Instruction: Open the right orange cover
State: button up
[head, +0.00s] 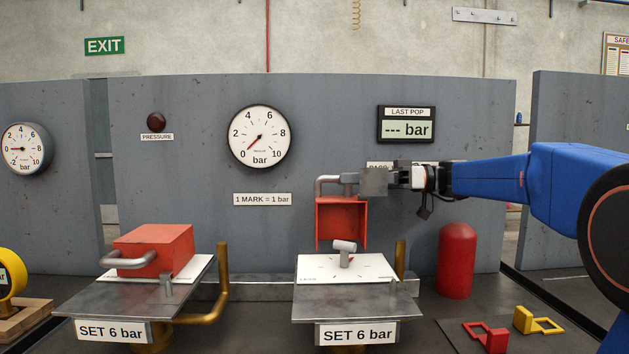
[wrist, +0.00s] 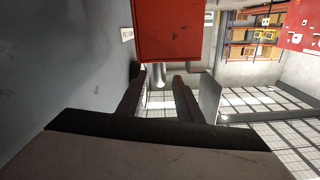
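The right orange cover (head: 341,222) stands raised upright at the back of its white dial plate (head: 347,268). Its open underside faces me, and a grey lever (head: 344,247) on the plate is exposed. The cover's grey handle (head: 328,181) is at its top. My gripper (head: 373,182) is at the right end of that handle. In the wrist view the cover (wrist: 170,30) is ahead, and part of the grey handle (wrist: 158,76) shows between my two dark fingers. The fingers look apart, with gaps beside the handle; contact is not clear.
The left orange cover (head: 154,250) is down on its plate. A red cylinder (head: 457,260) stands right of the right stand, under my arm. Red (head: 487,335) and yellow (head: 537,320) brackets lie at front right. The grey panel (head: 200,130) with gauges is close behind.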

aim_at(322, 179)
jog(key=a, duration=0.8)
jog(key=shift+a, duration=0.35)
jog(key=shift+c, duration=0.6)
grip_shut()
